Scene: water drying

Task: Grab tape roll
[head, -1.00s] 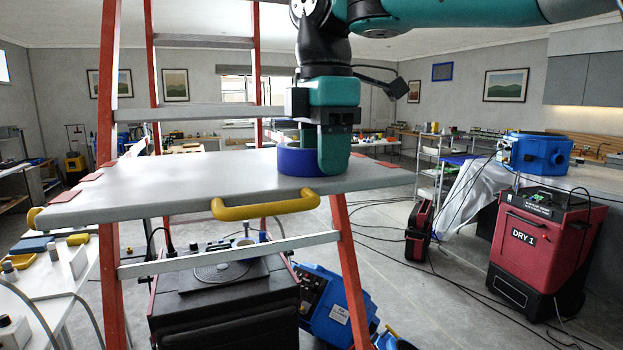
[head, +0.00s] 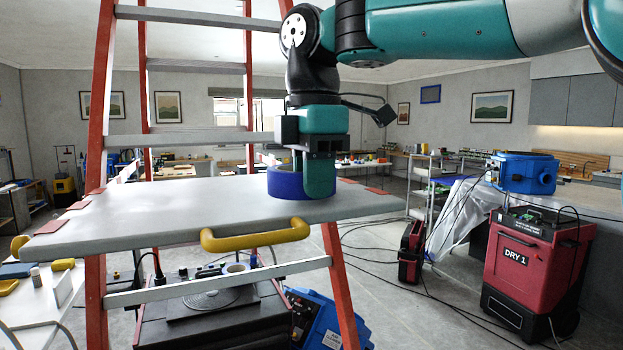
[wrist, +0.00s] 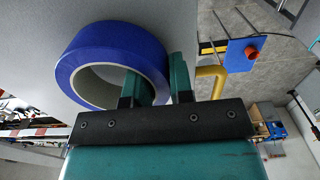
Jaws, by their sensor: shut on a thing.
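The blue tape roll (head: 284,184) is at the right part of the grey ladder platform (head: 150,212), with its ring axis upright. My gripper (head: 320,180) points down at it from above and is shut on its right-hand wall. In the wrist view the blue tape roll (wrist: 105,50) shows its pale inner core. One finger of my gripper (wrist: 162,86) is inside the ring and the other is outside, with the wall between them. The fingertips are partly hidden. I cannot tell whether the roll still touches the platform.
A yellow handle (head: 255,236) sticks out from the platform's front edge. The ladder's red legs (head: 97,130) rise at the left. A black-topped machine (head: 210,305) stands below. A red dryer marked DRY 1 (head: 532,265) stands at the right. Most of the platform top is clear.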

